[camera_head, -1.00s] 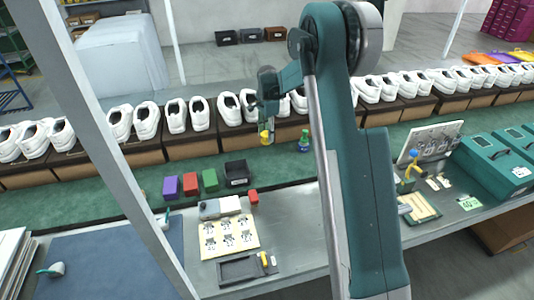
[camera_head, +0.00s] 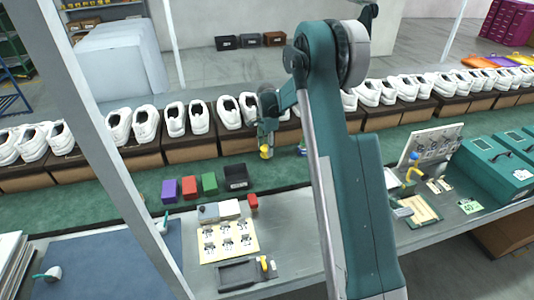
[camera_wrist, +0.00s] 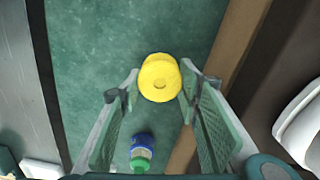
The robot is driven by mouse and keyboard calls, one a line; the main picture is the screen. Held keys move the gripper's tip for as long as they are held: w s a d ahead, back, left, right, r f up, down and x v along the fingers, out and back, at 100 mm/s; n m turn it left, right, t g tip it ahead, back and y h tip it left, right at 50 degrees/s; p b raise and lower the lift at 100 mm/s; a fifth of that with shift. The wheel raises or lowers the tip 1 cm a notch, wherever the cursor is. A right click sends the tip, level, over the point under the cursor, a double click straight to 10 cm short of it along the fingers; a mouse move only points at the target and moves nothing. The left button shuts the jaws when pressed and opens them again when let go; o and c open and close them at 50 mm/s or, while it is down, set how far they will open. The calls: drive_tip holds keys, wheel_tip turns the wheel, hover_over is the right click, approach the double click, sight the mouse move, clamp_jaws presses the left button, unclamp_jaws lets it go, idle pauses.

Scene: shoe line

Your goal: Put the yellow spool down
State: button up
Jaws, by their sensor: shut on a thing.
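The yellow spool (camera_wrist: 160,78) is held between the fingertips of my gripper (camera_wrist: 160,82), which is shut on it, in the wrist view. In the head view the spool (camera_head: 266,153) shows at the lower end of my gripper (camera_head: 266,146), over the green belt (camera_head: 110,188) and in front of the shoe boxes. I cannot tell whether the spool touches the belt.
A small blue bottle with a green cap (camera_wrist: 141,152) stands close to my gripper; in the head view my arm partly hides it. White shoes (camera_head: 228,110) on brown boxes line the belt's back. Purple, red and green blocks and a black bin (camera_head: 236,177) are left.

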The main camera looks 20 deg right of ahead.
drive_tip(key=shift+f, duration=1.3)
drive_tip(key=shift+f, duration=0.1)
drive_tip(key=o, duration=0.9)
wheel_tip(320, 180, up, 12)
drive_tip(key=shift+f+p, duration=0.15)
drive_tip(key=shift+p, duration=0.55)
drive_tip(key=shift+r, duration=0.3)
